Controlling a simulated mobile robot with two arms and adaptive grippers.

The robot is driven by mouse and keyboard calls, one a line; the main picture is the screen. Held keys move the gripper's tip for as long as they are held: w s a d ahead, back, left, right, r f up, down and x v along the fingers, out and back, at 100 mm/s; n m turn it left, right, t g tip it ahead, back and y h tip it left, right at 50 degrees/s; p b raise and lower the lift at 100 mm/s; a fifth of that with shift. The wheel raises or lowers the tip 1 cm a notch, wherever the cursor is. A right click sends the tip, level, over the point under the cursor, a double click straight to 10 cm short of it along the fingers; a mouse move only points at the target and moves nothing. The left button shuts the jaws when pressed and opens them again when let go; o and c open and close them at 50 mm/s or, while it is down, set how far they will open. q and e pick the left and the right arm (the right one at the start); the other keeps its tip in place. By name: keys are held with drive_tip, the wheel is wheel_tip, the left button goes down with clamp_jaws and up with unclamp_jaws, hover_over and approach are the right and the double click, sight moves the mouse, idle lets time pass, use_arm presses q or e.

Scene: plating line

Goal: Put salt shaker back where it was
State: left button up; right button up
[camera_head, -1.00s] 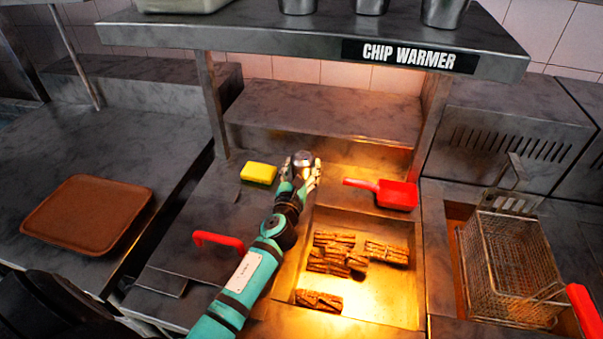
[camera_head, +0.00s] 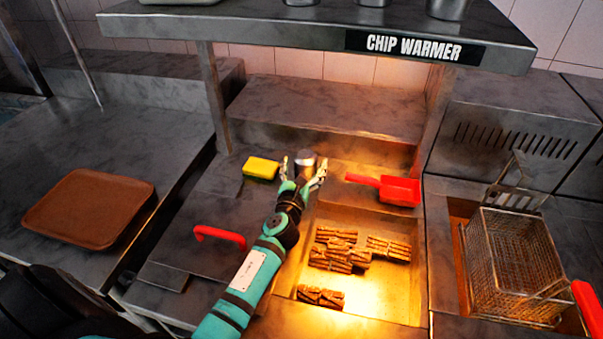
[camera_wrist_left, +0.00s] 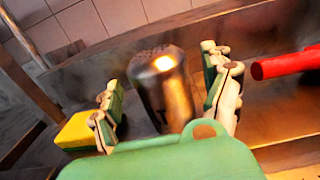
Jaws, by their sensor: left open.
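The salt shaker (camera_head: 304,165) is a small metal cylinder with a perforated top. It stands upright on the ledge behind the chip well, between the yellow sponge and the red scoop. My left gripper (camera_head: 304,172) is open, with one finger on each side of the shaker. In the left wrist view the shaker (camera_wrist_left: 162,85) stands between the spread fingers, with gaps visible on both sides. The palm hides its lower part. My right gripper is not in view.
A yellow sponge (camera_head: 261,168) lies just left of the gripper, and a red scoop (camera_head: 396,191) lies to the right. The chip well (camera_head: 375,290) is in front. The chip warmer shelf (camera_head: 320,32) hangs above. A fryer basket (camera_head: 515,265) stands at right.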

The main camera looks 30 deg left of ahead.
use_arm(q)
drive_tip(key=b+v, duration=0.1)
drive_tip(key=v, duration=0.9)
drive_tip(key=shift+s, duration=0.3)
drive_tip(key=shift+v, duration=0.75)
drive_tip(key=shift+d+r, duration=0.1)
drive_tip(key=shift+r, duration=0.1)
